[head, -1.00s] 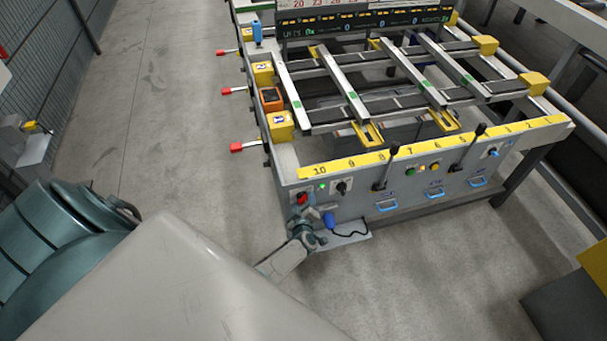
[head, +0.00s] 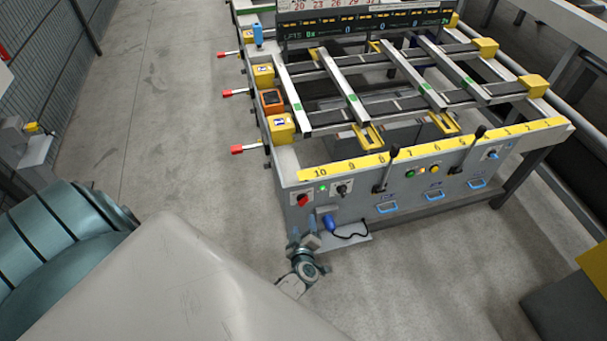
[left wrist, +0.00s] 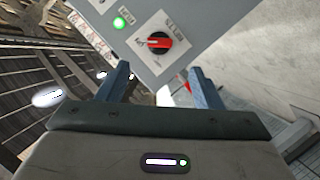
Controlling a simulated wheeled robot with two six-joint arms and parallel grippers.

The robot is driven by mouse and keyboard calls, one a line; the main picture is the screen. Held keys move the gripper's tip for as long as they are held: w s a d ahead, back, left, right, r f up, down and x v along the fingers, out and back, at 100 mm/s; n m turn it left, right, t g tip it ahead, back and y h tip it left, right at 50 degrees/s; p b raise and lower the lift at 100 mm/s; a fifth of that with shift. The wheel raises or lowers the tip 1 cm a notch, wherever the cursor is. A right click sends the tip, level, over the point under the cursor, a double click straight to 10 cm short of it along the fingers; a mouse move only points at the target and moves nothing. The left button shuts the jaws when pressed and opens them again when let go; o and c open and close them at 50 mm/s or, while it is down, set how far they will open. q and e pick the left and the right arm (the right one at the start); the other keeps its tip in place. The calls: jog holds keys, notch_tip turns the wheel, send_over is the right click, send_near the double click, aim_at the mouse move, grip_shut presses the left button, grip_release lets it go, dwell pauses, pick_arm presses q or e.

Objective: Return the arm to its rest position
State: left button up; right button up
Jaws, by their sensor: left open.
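My left gripper (head: 305,226) is low in front of the near left corner of the runout table (head: 345,205), apart from its front panel. Its two blue fingers are spread with nothing between them, and they also show in the left wrist view (left wrist: 158,72). The red rotary switch (head: 303,200) on the panel is just above the fingertips. In the left wrist view the red switch (left wrist: 158,42) sits on its white plate beyond the open fingers, not touched. My right gripper is not in view.
A blue handheld piece (head: 329,222) with a black cord lies on a small ledge right of my gripper. Black levers (head: 386,165) and blue handles (head: 386,208) stick out of the front panel. A green lamp (left wrist: 119,23) is lit by the switch. The floor (head: 185,150) to the left is clear.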

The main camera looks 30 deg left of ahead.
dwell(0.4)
pick_arm(q)
jog(key=s+d+f+m+g+h+b, duration=0.25)
jog(key=s+f+m, duration=0.35)
jog(key=f, duration=0.6)
jog(key=s+d+f+m+g+h+b, duration=0.1)
jog(key=s+f+m+h+b, duration=0.3)
jog(key=s+f, duration=0.6)
jog(key=s+a+f+m+g+b, duration=0.1)
jog(key=s+f+m+g, duration=0.1)
jog(key=s+f, duration=0.3)
jog(key=s+a+f+m+g+b, duration=0.1)
jog(key=s+f, duration=0.4)
jog(key=s, duration=0.7)
jog(key=s+a+f+m+g+b, duration=0.2)
jog(key=s+f, duration=0.4)
jog(key=s, duration=0.3)
jog(key=m+g, duration=0.1)
jog(key=g, duration=0.1)
jog(key=shift+g+h, duration=0.35)
jog(key=shift+w+d, duration=0.1)
